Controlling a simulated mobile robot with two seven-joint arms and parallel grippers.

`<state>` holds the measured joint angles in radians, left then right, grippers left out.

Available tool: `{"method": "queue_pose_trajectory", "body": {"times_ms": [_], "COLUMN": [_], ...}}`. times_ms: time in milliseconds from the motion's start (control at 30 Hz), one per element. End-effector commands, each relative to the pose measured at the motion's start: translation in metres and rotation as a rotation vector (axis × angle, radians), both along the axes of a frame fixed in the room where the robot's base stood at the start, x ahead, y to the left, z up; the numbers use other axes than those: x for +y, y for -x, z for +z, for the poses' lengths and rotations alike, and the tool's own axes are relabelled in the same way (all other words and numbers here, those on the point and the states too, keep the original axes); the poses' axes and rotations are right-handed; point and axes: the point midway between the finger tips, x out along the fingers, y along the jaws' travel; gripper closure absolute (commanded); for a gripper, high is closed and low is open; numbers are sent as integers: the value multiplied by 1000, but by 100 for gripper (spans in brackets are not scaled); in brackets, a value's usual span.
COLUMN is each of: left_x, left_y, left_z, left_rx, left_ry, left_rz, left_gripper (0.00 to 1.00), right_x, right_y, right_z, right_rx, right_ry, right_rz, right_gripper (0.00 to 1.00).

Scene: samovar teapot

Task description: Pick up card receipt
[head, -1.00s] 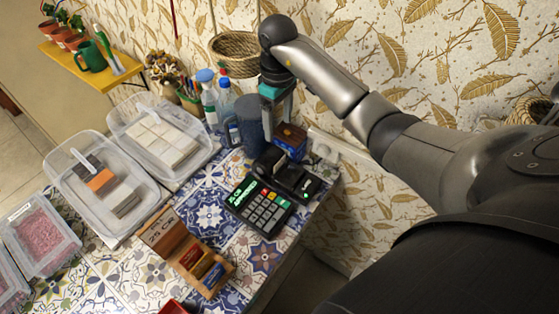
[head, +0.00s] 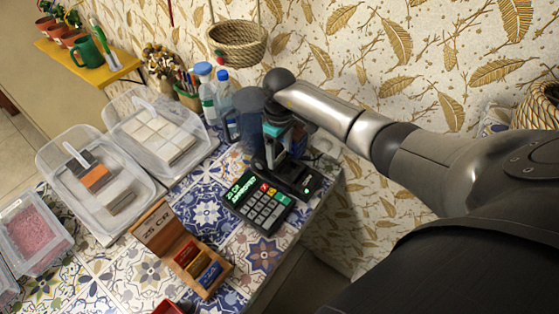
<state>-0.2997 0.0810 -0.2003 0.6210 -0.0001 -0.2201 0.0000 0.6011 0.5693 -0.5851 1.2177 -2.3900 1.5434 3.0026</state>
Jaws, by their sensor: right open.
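My right gripper (head: 273,153) points down just above the black receipt printer (head: 296,181), at its back left side. It is open. The printer has a small green light on its right. I cannot make out a receipt; the gripper covers part of the printer. The card terminal (head: 262,207), with a lit green-text screen and keypad, sits in front and to the left of the printer on the tiled counter. My left gripper is not in view.
A dark blue-grey canister (head: 249,112) and bottles (head: 226,104) stand behind and left of the gripper. A wooden card holder (head: 163,228) and clear tubs (head: 150,190) lie to the left. The counter's right edge is close to the printer.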

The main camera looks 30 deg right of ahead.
Motion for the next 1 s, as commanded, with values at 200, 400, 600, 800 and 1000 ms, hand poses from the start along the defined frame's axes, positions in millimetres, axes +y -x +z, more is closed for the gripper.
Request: {"method": "queue_pose_trajectory", "body": {"times_ms": [200,400,600,800,1000], "left_x": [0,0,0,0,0], "left_y": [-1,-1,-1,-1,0], "left_z": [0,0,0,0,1], "left_rx": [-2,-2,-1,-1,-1], "left_ry": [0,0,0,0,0], "left_rz": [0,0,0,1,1], "left_gripper": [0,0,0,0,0], "right_x": [0,0,0,0,0], "right_y": [0,0,0,0,0], "right_z": [0,1,1,1,3], "right_rx": [-1,-1,-1,-1,-1], "right_ry": [0,-1,-1,-1,-1], "right_rz": [0,0,0,0,0], "right_gripper": [26,48,71,83,84]}}
